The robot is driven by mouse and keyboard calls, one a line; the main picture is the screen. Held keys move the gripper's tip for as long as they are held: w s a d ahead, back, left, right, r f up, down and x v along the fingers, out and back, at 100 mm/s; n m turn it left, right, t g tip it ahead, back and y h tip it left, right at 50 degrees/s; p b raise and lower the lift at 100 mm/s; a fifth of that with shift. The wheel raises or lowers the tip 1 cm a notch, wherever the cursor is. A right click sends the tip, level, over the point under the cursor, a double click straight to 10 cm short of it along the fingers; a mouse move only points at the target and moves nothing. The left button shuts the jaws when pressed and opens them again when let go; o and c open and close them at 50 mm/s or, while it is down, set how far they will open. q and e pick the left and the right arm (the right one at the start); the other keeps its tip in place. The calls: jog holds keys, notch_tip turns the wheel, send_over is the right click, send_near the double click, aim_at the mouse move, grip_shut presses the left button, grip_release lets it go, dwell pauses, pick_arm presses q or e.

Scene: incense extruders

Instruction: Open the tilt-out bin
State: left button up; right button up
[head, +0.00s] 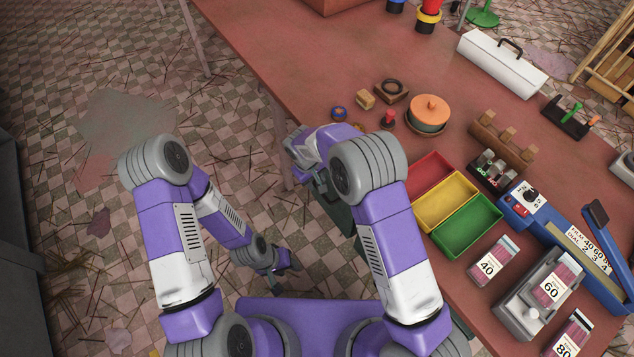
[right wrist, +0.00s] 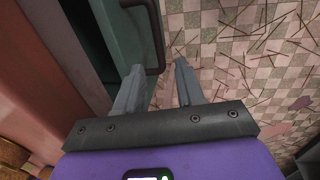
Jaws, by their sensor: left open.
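The tilt-out bin shows in the right wrist view as a dark green-grey front panel (right wrist: 116,45) with a dark bar handle (right wrist: 157,35). A dark strip lies between this panel and the reddish table side. My right gripper (right wrist: 158,68) is open, with its two fingertips apart at the lower end of the handle. I cannot tell whether they touch it. In the head view the bin (head: 338,212) is a dark green piece below the table's near edge, mostly hidden by my right arm. My left gripper (head: 281,279) is open and empty, low over the floor.
The reddish table (head: 290,60) carries red, yellow and green trays (head: 428,173), an orange-lidded pot (head: 430,110), a blue device (head: 575,245), numbered packs (head: 487,266) and a white toolbox (head: 503,62). The tiled floor left of the table is open, with scattered sticks.

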jog(key=shift+w+d+f+b, duration=0.15)
jog(key=shift+f+b, duration=0.05)
jog(key=shift+f, duration=0.9)
jog(key=shift+w+d+f+b, duration=0.15)
jog(key=shift+f, duration=0.9)
grip_shut()
